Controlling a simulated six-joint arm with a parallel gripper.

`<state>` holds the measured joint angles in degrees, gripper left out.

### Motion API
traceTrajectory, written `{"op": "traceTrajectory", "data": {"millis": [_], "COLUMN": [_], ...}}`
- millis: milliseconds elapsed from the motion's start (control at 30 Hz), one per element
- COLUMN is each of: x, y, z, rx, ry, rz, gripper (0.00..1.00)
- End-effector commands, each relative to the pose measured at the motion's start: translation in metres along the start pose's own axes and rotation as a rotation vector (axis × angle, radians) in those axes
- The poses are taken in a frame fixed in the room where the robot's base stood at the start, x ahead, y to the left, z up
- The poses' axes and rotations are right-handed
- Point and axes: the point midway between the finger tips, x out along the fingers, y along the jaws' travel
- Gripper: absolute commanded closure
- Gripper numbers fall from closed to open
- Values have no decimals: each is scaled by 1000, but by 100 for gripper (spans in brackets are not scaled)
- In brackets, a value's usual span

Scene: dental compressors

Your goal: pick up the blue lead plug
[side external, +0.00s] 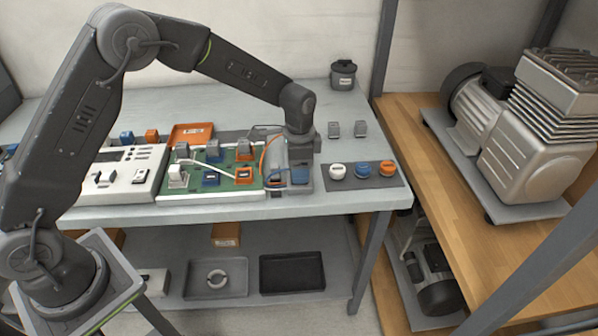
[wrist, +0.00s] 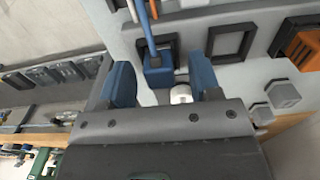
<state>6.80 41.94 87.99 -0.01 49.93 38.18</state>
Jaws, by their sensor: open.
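In the wrist view a blue plug (wrist: 158,66) with a blue lead (wrist: 143,28) running up from it lies between the two blue fingers of my gripper (wrist: 161,74). There is a visible gap between the plug and each finger. My gripper is open and holds nothing. In the side view my gripper (side external: 299,182) points down over the bench, at the right end of the green board (side external: 222,187). There the arm's end largely hides the plug, and I cannot tell the height of the fingers above it.
White, blue and orange round knobs (side external: 362,170) sit on a dark strip close right of my gripper. Two grey blocks (side external: 347,129) stand behind. A white device (side external: 122,176) is at left. An orange tray (side external: 191,134) lies at the back. The bench's front edge is close.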

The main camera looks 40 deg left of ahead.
Motion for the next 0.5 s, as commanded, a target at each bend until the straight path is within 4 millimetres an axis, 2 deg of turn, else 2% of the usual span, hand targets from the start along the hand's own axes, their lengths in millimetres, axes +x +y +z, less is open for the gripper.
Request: {"op": "traceTrajectory", "data": {"millis": [200,500], "x": [0,0], "y": [0,0], "z": [0,0], "rx": [0,0], "ry": [0,0], "rz": [0,0], "gripper": [44,72]}}
